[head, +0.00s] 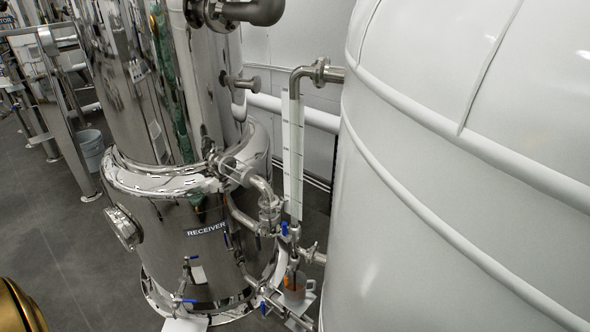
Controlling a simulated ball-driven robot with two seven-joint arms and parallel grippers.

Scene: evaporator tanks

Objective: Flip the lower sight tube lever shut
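The sight tube (293,150) stands upright between the steel receiver tank and the white tank, with a pale graduated strip along it. A small blue lever (284,228) sits at the tube's lower end, beside its bottom fitting. It is too small to tell its exact angle. The pipe elbow (303,76) joins the tube's top to the white tank. Neither of my grippers is in view.
The receiver tank (188,255) stands left and the large white tank (470,180) fills the right, leaving a narrow gap. More blue-handled valves (184,300) and a cup (295,292) crowd the bottom. Grey floor (60,235) is open at left, near a bucket (91,150).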

